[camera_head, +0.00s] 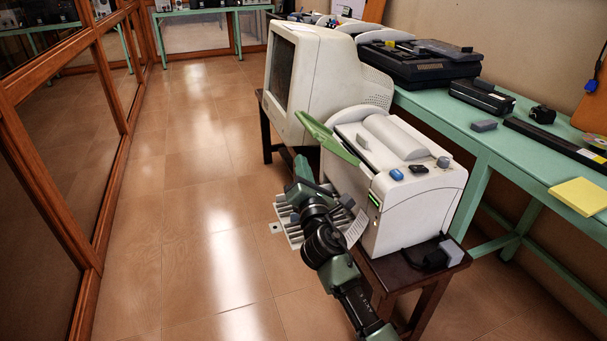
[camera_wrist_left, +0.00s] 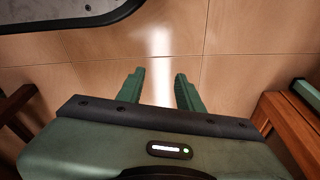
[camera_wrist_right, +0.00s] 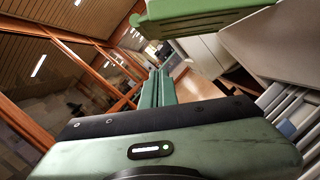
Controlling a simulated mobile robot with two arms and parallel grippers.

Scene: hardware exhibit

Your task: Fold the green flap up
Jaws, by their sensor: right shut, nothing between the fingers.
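The green flap (camera_head: 326,138) is on the left side of a white printer-like machine (camera_head: 415,200). It sticks out from the machine at a slant, its free end up and to the left. My right gripper (camera_head: 302,168) is shut and empty, just below and left of the flap. In the right wrist view, the flap (camera_wrist_right: 205,20) shows at the top, above and right of the shut fingers (camera_wrist_right: 158,86); I see a gap between them there. My left gripper (camera_wrist_left: 160,90) is open and empty over the floor, outside the head view.
The machine stands on a dark wooden table (camera_head: 405,272) beside an old monitor (camera_head: 315,75). A grey slatted tray (camera_head: 289,222) sits low at the machine's left, by my right wrist. A green bench (camera_head: 520,150) with devices runs along the right. The tiled floor at left is clear.

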